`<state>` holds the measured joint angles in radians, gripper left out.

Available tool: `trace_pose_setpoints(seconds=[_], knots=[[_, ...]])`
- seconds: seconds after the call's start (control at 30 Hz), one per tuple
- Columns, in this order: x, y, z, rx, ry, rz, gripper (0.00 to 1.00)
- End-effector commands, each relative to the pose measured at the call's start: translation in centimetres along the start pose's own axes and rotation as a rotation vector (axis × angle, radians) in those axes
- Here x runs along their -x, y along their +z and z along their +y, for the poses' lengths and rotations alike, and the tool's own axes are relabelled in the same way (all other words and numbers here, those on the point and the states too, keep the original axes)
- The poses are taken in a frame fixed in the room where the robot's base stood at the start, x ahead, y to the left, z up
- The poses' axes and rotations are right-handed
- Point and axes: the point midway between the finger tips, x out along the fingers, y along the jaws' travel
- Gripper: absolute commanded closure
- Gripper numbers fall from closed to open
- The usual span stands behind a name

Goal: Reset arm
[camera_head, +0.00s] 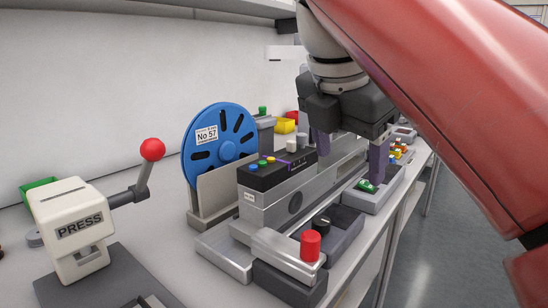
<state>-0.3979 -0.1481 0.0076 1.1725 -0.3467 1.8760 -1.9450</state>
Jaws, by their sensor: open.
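My gripper (350,152) hangs from the arm at the upper middle, pointing down. Its two purple-grey fingers are spread apart and nothing shows between them. The left finger is by the far end of the silver feeder (275,210) with its dark button panel. The right finger is just above or beside a grey block with a green button (366,186); I cannot tell whether they touch. My red arm link crosses the upper right and hides part of the bench.
A blue reel (227,147) marked No 57 stands behind the feeder. A cream press (77,228) with a red-knobbed lever is at left. A red knob (310,246) stands at the front. Yellow and green bins sit farther back. Open floor (430,260) lies to the right.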

Motion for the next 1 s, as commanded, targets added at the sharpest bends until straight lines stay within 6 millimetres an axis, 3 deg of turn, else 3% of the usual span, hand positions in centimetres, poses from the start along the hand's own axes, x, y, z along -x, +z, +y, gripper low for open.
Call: trace_pose_setpoints(seconds=[0.17, 0.37, 0.8, 1.0], knots=[[-2.5, -0.3, -1.2, -0.222, 0.020, 0.013, 0.27], [-7.2, -1.4, -3.4, -0.611, 0.053, 0.052, 0.27], [-22.0, -8.4, -11.7, -1.846, 0.078, 0.253, 0.27], [-25.9, -10.9, -13.9, -2.188, 0.063, 0.319, 0.27]])
